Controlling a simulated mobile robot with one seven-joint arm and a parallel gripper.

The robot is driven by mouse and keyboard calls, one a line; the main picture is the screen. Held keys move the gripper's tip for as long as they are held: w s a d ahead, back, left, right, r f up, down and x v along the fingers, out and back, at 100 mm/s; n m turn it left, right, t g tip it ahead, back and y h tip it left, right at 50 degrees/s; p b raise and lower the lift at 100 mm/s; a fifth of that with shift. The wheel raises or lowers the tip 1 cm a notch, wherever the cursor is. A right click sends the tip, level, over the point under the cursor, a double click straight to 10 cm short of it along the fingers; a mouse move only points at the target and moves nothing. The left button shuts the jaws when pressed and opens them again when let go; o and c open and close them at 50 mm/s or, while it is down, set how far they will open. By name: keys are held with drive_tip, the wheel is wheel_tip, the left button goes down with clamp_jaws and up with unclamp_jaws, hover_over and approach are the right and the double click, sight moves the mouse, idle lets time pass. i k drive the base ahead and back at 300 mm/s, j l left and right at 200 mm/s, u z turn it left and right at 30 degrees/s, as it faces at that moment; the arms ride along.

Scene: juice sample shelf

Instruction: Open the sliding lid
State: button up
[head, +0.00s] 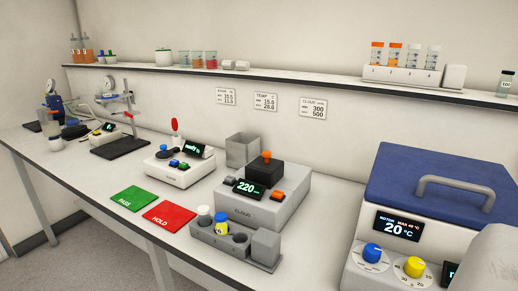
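Two lids show in the head view, and I cannot tell which one slides. A blue lid (400,170) with a grey bar handle (468,190) covers the large white machine (360,262) at the right; it looks closed. A black block (264,176) with an orange knob (266,155) sits on top of the grey CLOUD instrument (250,212) at the centre; it also looks closed. My gripper is not in view. A pale rounded shape at the lower right corner, likely part of my arm, hides part of the white machine's front.
A green PASS mat (134,199) and a red HOLD mat (168,216) lie to the left. A wall shelf (300,77) with cups and tubes runs above the bench.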

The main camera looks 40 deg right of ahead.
sight(264, 163)
drive_tip(key=j+z, duration=0.2)
drive_tip(key=z, duration=0.3)
drive_tip(key=j+z, duration=0.2)
drive_tip(key=z, duration=0.25)
drive_tip(key=i, duration=0.05)
